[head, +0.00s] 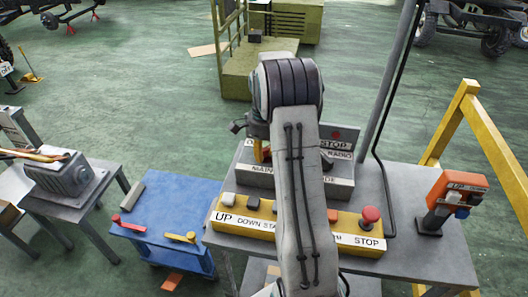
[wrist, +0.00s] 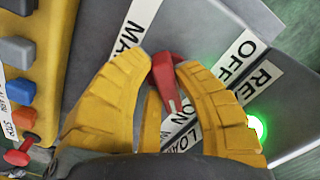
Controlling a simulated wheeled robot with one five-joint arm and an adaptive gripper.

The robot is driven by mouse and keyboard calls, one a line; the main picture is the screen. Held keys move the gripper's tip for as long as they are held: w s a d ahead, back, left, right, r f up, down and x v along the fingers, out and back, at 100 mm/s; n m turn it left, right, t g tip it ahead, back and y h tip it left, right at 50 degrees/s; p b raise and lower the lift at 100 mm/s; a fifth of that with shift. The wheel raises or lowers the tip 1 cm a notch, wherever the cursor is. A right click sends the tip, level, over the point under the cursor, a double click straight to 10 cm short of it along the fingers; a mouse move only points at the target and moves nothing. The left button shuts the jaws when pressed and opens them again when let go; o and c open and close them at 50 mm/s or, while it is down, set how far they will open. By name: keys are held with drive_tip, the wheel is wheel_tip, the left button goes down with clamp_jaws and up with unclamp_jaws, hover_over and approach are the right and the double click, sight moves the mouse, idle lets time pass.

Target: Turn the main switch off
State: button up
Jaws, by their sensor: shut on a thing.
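The main switch shows in the wrist view as a red lever (wrist: 166,78) on a grey panel. Its lower end lies beside the ON label (wrist: 189,112); the OFF label (wrist: 236,58) is farther up and right. My gripper (wrist: 160,68) has its yellow fingers closed around the lever, one on each side. A green lamp (wrist: 257,127) is lit beside a label starting "RE". In the head view the grey switch box (head: 340,187) stands on the table, with my arm hiding its middle, the lever and most of my gripper.
A yellow button box (head: 228,224) with a red stop knob (head: 370,215) lies in front of the switch box. An orange device (head: 455,190) stands at the table's right. A thin grey post (head: 392,85) rises behind. A blue table (head: 160,210) is at left.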

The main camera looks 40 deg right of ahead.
clamp_jaws()
drive_tip(key=shift+n, duration=0.3)
drive_tip(key=n, duration=0.1)
drive_tip(key=n+b, duration=0.1)
drive_tip(key=n, duration=0.1)
drive_tip(key=shift+s+d+n, duration=0.15)
drive_tip(key=shift+s+n, duration=0.05)
drive_tip(key=shift+n, duration=0.1)
drive_tip(key=n, duration=0.3)
drive_tip(key=shift+s+d+n, duration=0.1)
drive_tip(key=shift+d+n, duration=0.05)
drive_tip(key=shift+n, duration=0.25)
drive_tip(key=n, duration=0.5)
drive_tip(key=shift+d+b, duration=0.25)
drive_tip(key=shift+b, duration=0.05)
drive_tip(key=shift+d+n, duration=0.2)
drive_tip(key=shift+n, duration=2.2)
